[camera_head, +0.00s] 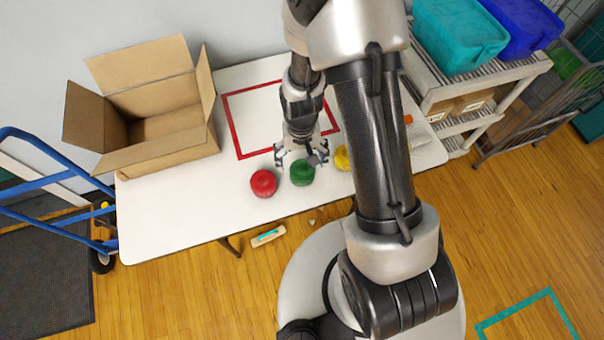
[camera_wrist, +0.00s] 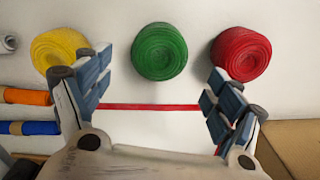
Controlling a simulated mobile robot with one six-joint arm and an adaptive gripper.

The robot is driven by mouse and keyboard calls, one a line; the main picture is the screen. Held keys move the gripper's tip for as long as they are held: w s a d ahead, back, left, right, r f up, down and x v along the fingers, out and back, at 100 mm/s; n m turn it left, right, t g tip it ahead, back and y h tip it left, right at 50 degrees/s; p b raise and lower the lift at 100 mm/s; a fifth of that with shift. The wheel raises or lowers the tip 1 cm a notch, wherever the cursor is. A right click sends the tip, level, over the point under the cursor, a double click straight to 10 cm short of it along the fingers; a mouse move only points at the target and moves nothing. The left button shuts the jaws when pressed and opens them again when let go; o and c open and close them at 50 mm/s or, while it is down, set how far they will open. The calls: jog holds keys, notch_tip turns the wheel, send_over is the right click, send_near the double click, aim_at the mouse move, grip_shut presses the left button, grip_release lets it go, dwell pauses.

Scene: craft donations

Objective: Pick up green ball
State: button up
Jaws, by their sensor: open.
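The green ball (camera_head: 302,173), which looks like a wound roll of yarn or strap, lies on the white table. It also shows in the wrist view (camera_wrist: 159,51), at the top middle. My gripper (camera_head: 300,154) is just behind it in the head view and partly overlaps its upper edge. In the wrist view my gripper (camera_wrist: 155,95) has its two fingers spread wide, with the green ball beyond them and nothing between them. I cannot tell whether a finger touches the ball.
A red ball (camera_head: 263,183) and a yellow ball (camera_head: 342,158) lie on either side. A red taped outline (camera_head: 233,122) marks the white table (camera_head: 160,215). An open cardboard box (camera_head: 170,128) stands at the left. Orange (camera_wrist: 25,97) and blue (camera_wrist: 30,128) rolls lie nearby.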

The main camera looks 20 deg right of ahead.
aim_at(302, 167)
notch_tip(302, 167, down, 7)
jog(key=b, duration=0.2)
jog(key=shift+d+b, duration=0.1)
jog(key=shift+b, duration=0.3)
jog(key=shift+r, duration=0.1)
jog(key=shift+c, duration=0.5)
jog(key=c, duration=1)
